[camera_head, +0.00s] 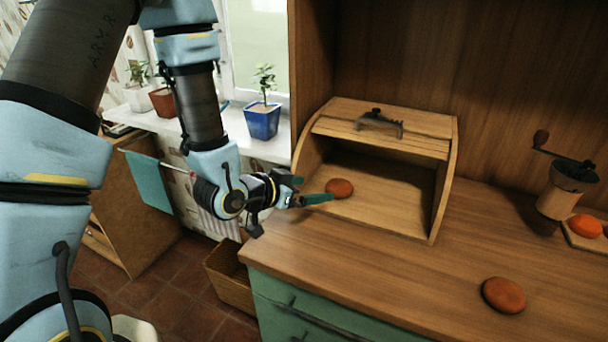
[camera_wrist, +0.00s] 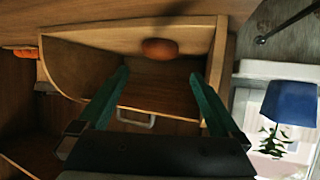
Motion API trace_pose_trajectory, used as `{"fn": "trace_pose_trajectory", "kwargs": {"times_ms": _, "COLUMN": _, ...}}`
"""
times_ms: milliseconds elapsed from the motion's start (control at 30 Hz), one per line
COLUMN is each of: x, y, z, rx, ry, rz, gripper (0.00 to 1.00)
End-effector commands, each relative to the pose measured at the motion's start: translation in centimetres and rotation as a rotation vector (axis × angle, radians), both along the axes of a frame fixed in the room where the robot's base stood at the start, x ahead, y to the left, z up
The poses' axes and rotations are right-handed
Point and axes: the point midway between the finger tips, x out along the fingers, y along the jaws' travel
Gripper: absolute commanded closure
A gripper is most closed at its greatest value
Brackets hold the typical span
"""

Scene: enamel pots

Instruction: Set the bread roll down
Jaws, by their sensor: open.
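A round orange-brown bread roll (camera_head: 339,188) rests on the floor of the open wooden bread box (camera_head: 447,185), near its left wall. It also shows in the wrist view (camera_wrist: 160,48), beyond and roughly centred between the teal fingertips. My gripper (camera_head: 309,189) is at the box's front left, its fingers pointing toward that roll. In the wrist view my gripper (camera_wrist: 159,75) has its fingers spread wide with nothing between them. From the head view I cannot tell whether a fingertip touches the roll. A second similar roll (camera_head: 503,295) lies on the open counter at the right.
Blue (camera_head: 263,120) and other plant pots line the windowsill at left. The wooden counter (camera_head: 400,280) is clear before the box.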

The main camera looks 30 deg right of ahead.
Motion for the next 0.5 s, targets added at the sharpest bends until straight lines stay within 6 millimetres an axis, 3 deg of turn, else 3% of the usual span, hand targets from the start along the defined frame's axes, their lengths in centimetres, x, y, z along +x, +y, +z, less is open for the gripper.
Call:
{"fn": "trace_pose_trajectory", "kwargs": {"times_ms": 67, "x": -0.1, "y": 0.3, "z": 0.8, "rx": 0.004, "ry": 0.002, "rz": 0.002, "gripper": 0.00}}
{"fn": "trace_pose_trajectory", "kwargs": {"times_ms": 500, "x": -0.5, "y": 1.5, "z": 0.7, "rx": 0.004, "ry": -0.004, "rz": 0.008, "gripper": 0.00}}
